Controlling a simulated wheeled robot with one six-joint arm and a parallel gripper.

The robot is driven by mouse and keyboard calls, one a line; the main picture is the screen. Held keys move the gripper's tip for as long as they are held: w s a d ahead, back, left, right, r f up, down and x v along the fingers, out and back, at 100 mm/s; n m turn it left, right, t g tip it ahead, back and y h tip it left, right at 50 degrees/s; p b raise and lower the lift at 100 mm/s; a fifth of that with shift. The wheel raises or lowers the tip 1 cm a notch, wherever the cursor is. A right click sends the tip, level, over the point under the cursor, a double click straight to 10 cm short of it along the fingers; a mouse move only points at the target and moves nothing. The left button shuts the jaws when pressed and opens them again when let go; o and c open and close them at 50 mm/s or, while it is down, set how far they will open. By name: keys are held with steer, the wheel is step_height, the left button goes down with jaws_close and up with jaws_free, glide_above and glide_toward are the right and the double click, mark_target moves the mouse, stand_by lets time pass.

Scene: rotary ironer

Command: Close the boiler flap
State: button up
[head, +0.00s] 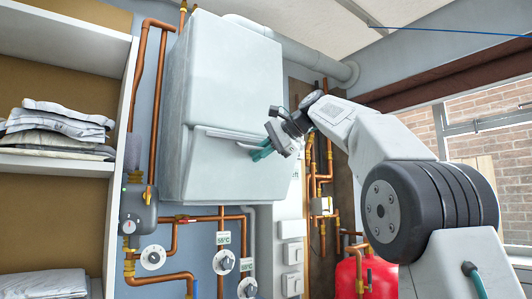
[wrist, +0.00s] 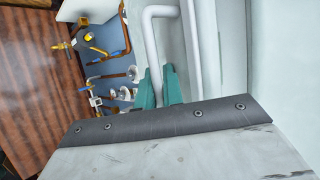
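The white boiler (head: 225,75) hangs on the wall in the middle of the head view. Its flap (head: 225,172) is the lower front panel; its top edge seems to stand out a little from the body, with a narrow dark gap above. A pale bar handle (head: 243,146) runs near the flap's top and shows in the wrist view (wrist: 152,40). My gripper (head: 261,154) is at the handle's right part. Its teal fingers (wrist: 158,88) lie on both sides of the bar, close against it, and appear shut on it. The exact contact is partly hidden.
Shelves with folded cloths (head: 55,125) stand at the left. Copper pipes and round valve dials (head: 223,262) lie below the boiler. A red tank (head: 366,275) stands at the lower right, near my arm. A window (head: 490,130) is at the right.

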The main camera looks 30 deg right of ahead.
steer(key=shift+w+a+r, duration=0.15)
steer(key=shift+w, duration=0.1)
steer(key=shift+s+d+r, duration=0.25)
steer(key=shift+s+r, duration=0.15)
steer(key=shift+s, duration=0.05)
steer(key=v, duration=1.6)
steer(key=shift+s+f, duration=0.3)
